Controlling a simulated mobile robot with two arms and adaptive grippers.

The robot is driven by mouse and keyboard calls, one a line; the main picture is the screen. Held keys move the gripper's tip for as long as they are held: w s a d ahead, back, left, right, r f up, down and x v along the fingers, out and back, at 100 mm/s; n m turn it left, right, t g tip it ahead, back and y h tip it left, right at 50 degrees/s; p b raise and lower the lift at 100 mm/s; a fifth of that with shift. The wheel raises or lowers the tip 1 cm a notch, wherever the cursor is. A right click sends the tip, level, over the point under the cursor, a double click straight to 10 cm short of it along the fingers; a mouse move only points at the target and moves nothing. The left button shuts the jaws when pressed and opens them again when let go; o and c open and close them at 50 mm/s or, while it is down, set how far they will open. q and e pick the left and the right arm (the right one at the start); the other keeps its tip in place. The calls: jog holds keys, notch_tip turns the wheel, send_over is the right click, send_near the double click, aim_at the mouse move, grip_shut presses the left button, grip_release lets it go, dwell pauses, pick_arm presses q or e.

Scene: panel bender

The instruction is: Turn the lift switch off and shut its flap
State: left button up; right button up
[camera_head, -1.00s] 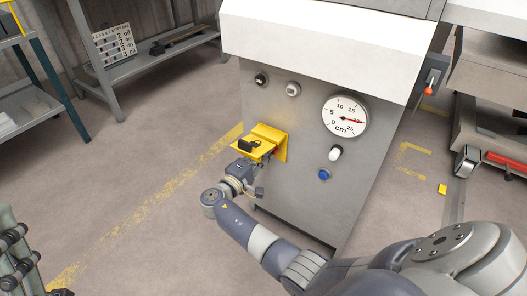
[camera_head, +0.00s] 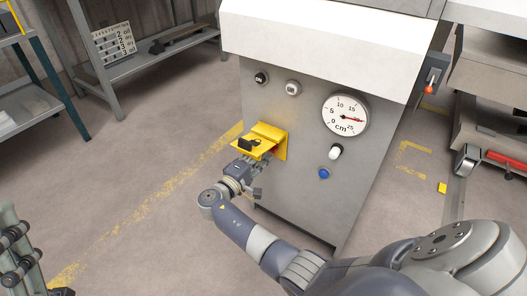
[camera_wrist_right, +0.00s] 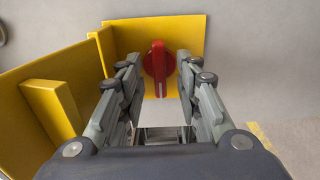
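The lift switch is a red knob (camera_wrist_right: 158,66) on a yellow plate (camera_wrist_right: 190,32), its grip upright in the right wrist view. The yellow flap (camera_head: 246,148) stands open, sticking out from the machine front, with a black piece on it. The flap also fills the left of the right wrist view (camera_wrist_right: 20,110). My right gripper (camera_wrist_right: 158,78) is open, with one finger on each side of the knob's outline; I cannot tell whether they touch it. In the head view it is below the flap, partly hidden. My left gripper (camera_head: 22,255) shows only partly at the lower left.
The grey machine panel (camera_head: 300,190) carries a round cm dial (camera_head: 345,116), a white knob (camera_head: 336,153), a blue button (camera_head: 324,174) and two small controls above. Shelves (camera_head: 150,60) stand at the back left. The floor left of the machine is clear.

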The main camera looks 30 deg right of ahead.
jog(key=v, duration=1.1)
